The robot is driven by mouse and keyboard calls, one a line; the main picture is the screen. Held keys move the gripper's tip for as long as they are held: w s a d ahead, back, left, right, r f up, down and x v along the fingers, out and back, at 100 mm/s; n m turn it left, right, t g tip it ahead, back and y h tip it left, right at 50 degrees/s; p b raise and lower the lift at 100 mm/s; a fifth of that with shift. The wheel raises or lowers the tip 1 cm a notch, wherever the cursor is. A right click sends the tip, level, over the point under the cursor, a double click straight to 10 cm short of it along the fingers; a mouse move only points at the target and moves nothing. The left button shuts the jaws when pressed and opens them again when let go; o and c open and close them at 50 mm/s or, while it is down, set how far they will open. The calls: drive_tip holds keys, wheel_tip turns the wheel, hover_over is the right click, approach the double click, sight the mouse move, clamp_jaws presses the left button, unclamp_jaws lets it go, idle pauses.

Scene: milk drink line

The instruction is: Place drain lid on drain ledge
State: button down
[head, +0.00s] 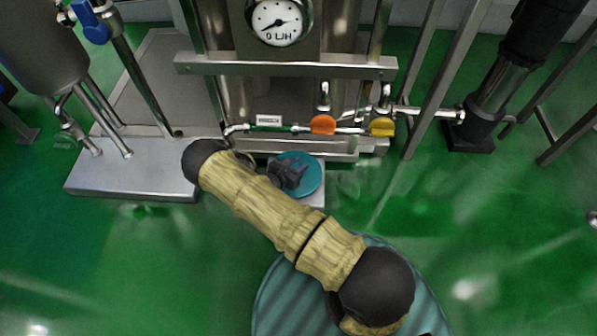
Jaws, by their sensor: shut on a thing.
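A round blue drain lid (312,183) is at the middle of the head view, just below the front of the machine frame. My dark gripper (293,174) is over its left part and is shut on it; the fingertips are hard to make out. A small pale ledge (316,200), seemingly the drain ledge, shows beneath and around the lid's lower edge. The lid looks flat, but I cannot tell whether it touches the ledge or is held just above it. My gripper and arm hide part of the lid and ledge.
Behind the lid, a pipe carries an orange knob (323,125) and a yellow knob (382,127). A gauge (279,20) sits higher on the steel frame (290,65). A metal platform (130,178) is at left, a black-footed post (471,135) at right. The green floor at right is open.

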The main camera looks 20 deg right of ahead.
drive_tip(key=shift+f, duration=0.1)
drive_tip(key=shift+f+b, duration=1.3)
drive_tip(key=shift+f, duration=0.45)
drive_tip(key=shift+f, duration=0.1)
drive_tip(key=c, duration=1.1)
unclamp_jaws()
drive_tip(key=shift+a+r, duration=0.15)
drive_tip(key=shift+r, duration=0.1)
drive_tip(key=p+v, duration=0.5)
drive_tip(key=v, duration=0.6)
drive_tip(key=shift+s+p, duration=0.1)
drive_tip(key=shift+p, duration=0.2)
drive_tip(key=shift+s+a, duration=0.2)
drive_tip(key=shift+a, duration=0.05)
